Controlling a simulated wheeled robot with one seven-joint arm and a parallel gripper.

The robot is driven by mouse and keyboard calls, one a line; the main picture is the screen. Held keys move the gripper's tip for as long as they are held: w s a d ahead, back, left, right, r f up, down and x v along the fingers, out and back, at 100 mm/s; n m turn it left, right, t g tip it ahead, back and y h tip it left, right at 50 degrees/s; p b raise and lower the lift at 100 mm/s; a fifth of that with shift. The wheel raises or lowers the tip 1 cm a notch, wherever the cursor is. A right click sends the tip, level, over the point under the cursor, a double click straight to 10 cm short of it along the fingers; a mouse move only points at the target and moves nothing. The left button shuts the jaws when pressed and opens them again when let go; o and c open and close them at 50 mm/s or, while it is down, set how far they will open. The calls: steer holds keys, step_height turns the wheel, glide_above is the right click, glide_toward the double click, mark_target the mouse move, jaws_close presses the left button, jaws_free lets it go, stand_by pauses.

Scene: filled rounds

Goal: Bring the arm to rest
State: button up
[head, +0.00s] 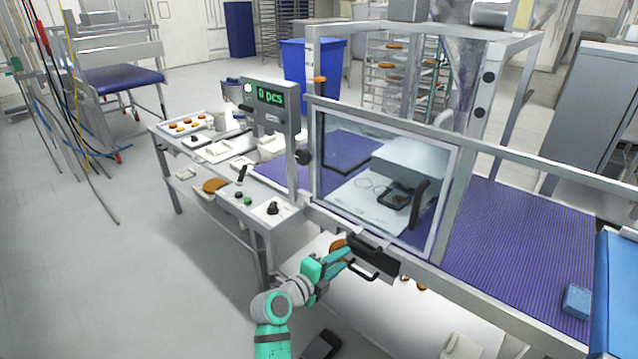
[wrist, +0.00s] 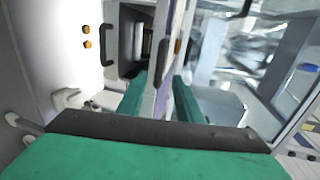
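My arm (head: 270,312) reaches up from the bottom of the head view, bent at its joints. My gripper (head: 342,252) is in front of the machine's lower front edge, beside a dark box with a handle (head: 378,262). In the wrist view, the two green fingers of my gripper (wrist: 160,85) stand apart, with nothing seen held between them. Behind the gap lie a rail and a strip of purple belt. Whether the fingers touch the machine cannot be told.
A clear guard door (head: 385,180) in a metal frame stands just behind my gripper. The purple belt (head: 520,230) runs right, with a blue block (head: 576,300) on it. A control post (head: 270,120) reads "0 pcs". A side table (head: 215,150) stands left. Floor at left (head: 90,270) is mostly clear.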

steer(key=s+f+n+t+y, duration=0.2)
steer(key=s+f+n+y, duration=0.2)
steer(key=s+f+n, duration=0.85)
steer(key=s+a+f+n+t+y, duration=0.1)
steer(key=s+a+f+n+y, duration=0.15)
steer(key=s, duration=0.35)
steer(key=s+a+f+n+y, duration=0.2)
steer(key=s+f+n, duration=0.15)
steer(key=s, duration=0.25)
steer(key=s+a+n+y, duration=0.1)
steer(key=s+a+n, duration=0.1)
steer(key=s, duration=0.5)
steer(key=s+a+n+y, duration=0.1)
steer(key=s+a+n, duration=0.15)
steer(key=s, duration=0.55)
steer(key=s+a+r+n+t, duration=0.1)
steer(key=s+r+n, duration=0.3)
steer(key=s+r, duration=0.6)
steer(key=shift+s+a+t+y, duration=0.35)
steer(key=shift+s+a, duration=0.15)
steer(key=shift+s, duration=0.75)
